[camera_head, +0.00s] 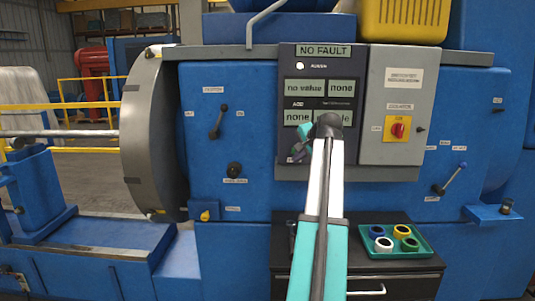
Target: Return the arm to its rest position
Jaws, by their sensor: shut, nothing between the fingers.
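My arm (321,230), teal and white, reaches up from the bottom middle in front of the machine. It ends at a dark joint before the grey control panel (288,60). My gripper (294,158) is small and dark, at the panel's lower left, below a teal wrist part. It is shut and holds nothing. Whether it touches the panel cannot be told. The arm hides part of the lowest displays.
The blue machine (250,210) fills the middle. A grey box with a red knob (397,130) is right of the panel. A green tray (420,251) with several coloured rings sits on a dark cabinet (400,285). Levers (218,122) (449,179) stick out on both sides.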

